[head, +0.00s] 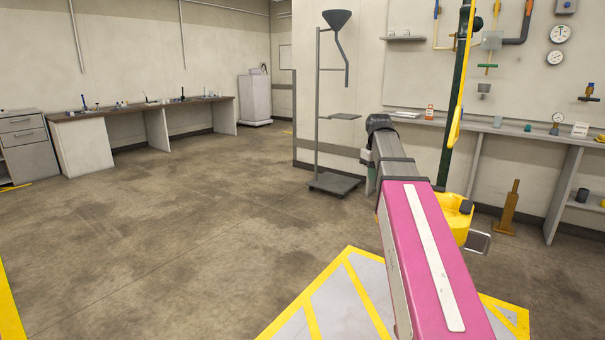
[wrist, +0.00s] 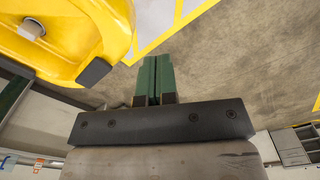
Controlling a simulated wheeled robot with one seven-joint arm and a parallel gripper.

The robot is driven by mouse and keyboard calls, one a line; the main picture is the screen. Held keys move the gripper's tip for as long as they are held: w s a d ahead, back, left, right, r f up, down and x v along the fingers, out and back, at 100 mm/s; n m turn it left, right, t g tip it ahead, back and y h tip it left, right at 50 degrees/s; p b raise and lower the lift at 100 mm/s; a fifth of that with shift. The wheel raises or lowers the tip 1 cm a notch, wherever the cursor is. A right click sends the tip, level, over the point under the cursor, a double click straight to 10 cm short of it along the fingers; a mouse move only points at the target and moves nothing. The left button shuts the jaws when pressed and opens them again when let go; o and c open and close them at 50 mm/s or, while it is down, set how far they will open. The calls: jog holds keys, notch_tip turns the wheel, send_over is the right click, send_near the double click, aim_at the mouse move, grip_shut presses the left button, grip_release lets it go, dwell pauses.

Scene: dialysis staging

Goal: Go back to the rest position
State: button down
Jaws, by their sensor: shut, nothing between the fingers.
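My gripper (wrist: 153,62) shows in the wrist view as two green fingers pressed together, with nothing between them. They point up the picture against the floor. In the head view my pink and grey arm reaches forward, and my gripper cannot be made out there. A yellow basin-like fixture with a dark pad (wrist: 75,45) fills the upper left of the wrist view, close beside the fingers and apart from them in the picture. What looks like the same yellow fixture (head: 455,218) shows just right of my arm in the head view, partly hidden by it.
A dark green pole (head: 452,130) rises behind my arm. A grey funnel stand (head: 318,110) stands left of it. A wall bench (head: 495,128) with gauges is at the right, another bench (head: 150,108) at the far left. Yellow lines (head: 345,262) mark the floor; open floor lies left.

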jog(key=s+a+f+m, duration=0.1)
jog(key=s+f, duration=0.4)
jog(key=f, duration=0.7)
jog(key=s+a+f+m, duration=0.2)
jog(key=s+f, duration=0.4)
jog(key=f, duration=0.7)
jog(key=s+a+f+m, duration=0.1)
jog(key=s+f, duration=0.5)
jog(key=f, duration=0.7)
jog(key=shift+a+m, duration=0.4)
jog(key=shift+a, duration=0.4)
